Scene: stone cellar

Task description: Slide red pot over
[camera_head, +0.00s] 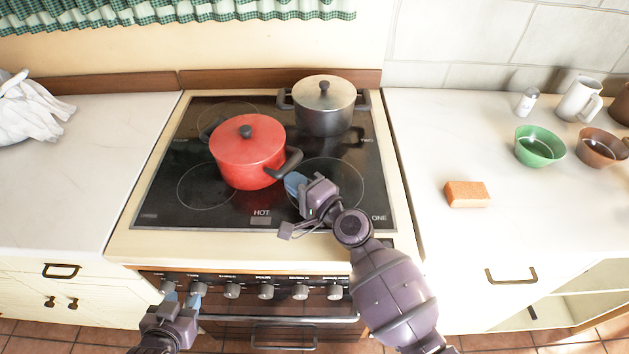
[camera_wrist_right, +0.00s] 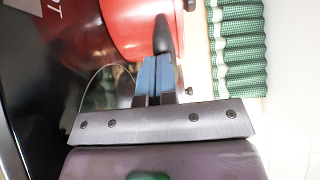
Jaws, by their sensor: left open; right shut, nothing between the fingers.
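The red pot (camera_head: 247,153), with a red lid, a black knob and dark side handles, stands upright on the black glass cooktop (camera_head: 195,213), left of centre. My right gripper (camera_head: 292,183) is shut and empty. Its blue fingertips are at the pot's right handle, and the head view does not show clearly whether they touch. In the right wrist view the red pot (camera_wrist_right: 130,25) fills the top, and the blue fingers (camera_wrist_right: 156,78) point at its dark handle. My left gripper (camera_head: 182,301) is open and empty, low in front of the oven knobs.
A steel pot (camera_head: 324,105) with a lid stands at the back right of the cooktop. On the right counter are an orange sponge (camera_head: 467,194), a green bowl (camera_head: 540,146), a brown bowl (camera_head: 601,147), a shaker and a mug. The cooktop's front left is clear.

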